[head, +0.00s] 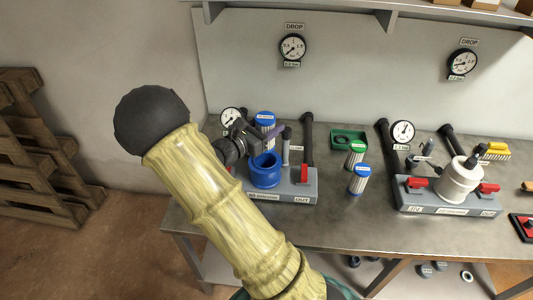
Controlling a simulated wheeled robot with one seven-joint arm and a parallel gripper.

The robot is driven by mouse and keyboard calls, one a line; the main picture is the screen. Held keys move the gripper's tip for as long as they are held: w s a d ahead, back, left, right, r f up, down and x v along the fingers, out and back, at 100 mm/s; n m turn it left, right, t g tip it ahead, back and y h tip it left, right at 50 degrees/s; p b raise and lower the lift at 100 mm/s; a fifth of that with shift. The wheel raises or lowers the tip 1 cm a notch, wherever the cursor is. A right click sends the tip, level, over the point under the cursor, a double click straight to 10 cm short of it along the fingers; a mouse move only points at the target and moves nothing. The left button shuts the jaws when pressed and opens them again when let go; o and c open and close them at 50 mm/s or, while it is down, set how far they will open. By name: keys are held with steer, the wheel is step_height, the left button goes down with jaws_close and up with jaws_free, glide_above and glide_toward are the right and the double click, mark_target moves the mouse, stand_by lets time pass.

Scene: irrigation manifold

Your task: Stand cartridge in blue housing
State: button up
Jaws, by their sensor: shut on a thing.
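The blue housing (265,172) stands open-topped on the left grey manifold block. My gripper (264,138) is just above and behind its opening, at the end of my arm, which comes in from the lower right. It appears shut on a blue-capped cartridge (265,119) with a pale pleated body. The cartridge looks upright. Its lower part is hidden by the gripper, and its exact height over the housing cannot be told. Another blue-capped cartridge (360,178) and a green-capped one (356,153) stand on the bench to the right.
Red valve handles (304,173), black pipes (307,140) and a gauge (230,116) crowd the left manifold (290,190). A green tray (346,138) lies behind the loose cartridges. A second manifold (445,203) with a white housing (458,183) stands right. Bench between is partly clear.

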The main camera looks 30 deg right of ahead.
steer(key=shift+f, duration=1.6)
steer(key=shift+f, duration=1.9)
steer(key=shift+f, duration=0.1)
steer(key=shift+f, duration=0.3)
steer(key=shift+f, duration=0.2)
steer(key=o, duration=1)
steer(key=shift+w, duration=0.15)
steer(key=shift+o, duration=0.2)
steer(key=shift+s, duration=0.2)
